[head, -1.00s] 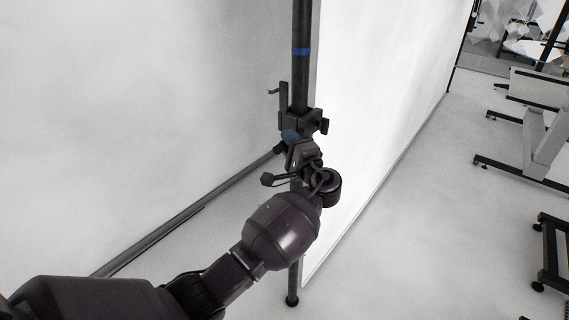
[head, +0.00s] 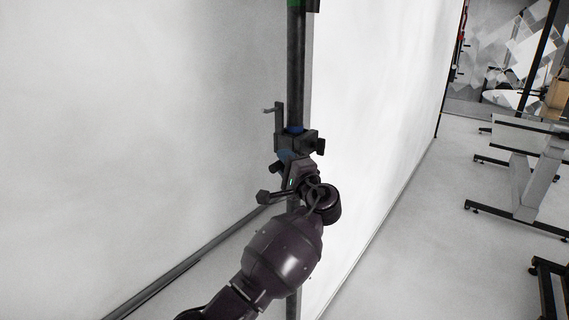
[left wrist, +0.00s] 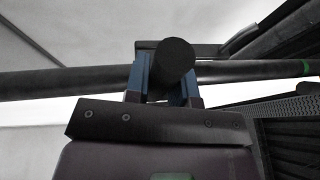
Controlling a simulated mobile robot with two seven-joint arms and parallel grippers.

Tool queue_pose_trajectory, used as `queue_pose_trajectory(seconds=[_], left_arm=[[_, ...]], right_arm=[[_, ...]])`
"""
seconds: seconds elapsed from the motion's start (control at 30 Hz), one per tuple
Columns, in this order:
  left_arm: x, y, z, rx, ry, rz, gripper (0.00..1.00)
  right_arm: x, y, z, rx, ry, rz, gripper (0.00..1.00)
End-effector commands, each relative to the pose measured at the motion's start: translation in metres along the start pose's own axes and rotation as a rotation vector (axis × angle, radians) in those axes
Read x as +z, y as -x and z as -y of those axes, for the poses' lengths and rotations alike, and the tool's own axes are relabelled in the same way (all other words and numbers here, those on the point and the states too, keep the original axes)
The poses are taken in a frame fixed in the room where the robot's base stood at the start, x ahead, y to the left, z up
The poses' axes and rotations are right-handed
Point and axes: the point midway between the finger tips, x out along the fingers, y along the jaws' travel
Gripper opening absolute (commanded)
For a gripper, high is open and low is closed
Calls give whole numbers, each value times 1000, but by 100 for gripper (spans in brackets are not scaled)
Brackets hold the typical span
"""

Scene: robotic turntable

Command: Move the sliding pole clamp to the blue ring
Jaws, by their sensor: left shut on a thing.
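The dark sliding pole clamp (head: 298,142) sits around the upright black pole (head: 296,85). The blue ring (head: 294,129) shows as a band on the pole right at the top edge of the clamp. My left gripper (head: 286,156) is at the clamp's near side, just below its body. In the left wrist view, its blue fingers lie on both sides of the clamp's round black knob (left wrist: 176,58), shut on it. The gripper hides part of the clamp. My right gripper is not in view.
A green band (head: 293,3) is higher on the pole. White panels stand behind and to the right of the pole. Grey table frames (head: 530,165) stand at the far right. The floor (head: 420,240) between is clear.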

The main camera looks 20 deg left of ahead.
Motion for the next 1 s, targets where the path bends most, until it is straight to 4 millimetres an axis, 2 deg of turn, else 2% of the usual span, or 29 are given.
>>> queue_pose_trajectory(seconds=[0.13, 0.17, 0.3, 0.33, 0.67, 0.77, 1.0], left_arm=[[0, -1, 3, -5, 4, 0, 0], [0, -1, 3, -5, 4, 0, 25], [0, 0, 2, -3, 3, 0, 46], [0, 0, 2, -3, 3, 0, 48], [0, 4, 0, -1, 1, -1, 48], [-1, 13, -1, 0, 2, -2, 48], [-1, 55, -2, 2, 4, -3, 48]], right_arm=[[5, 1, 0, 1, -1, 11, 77], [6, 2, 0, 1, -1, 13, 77], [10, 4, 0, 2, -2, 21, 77], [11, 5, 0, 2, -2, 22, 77], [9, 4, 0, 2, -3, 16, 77], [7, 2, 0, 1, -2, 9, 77], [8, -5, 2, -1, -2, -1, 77]])
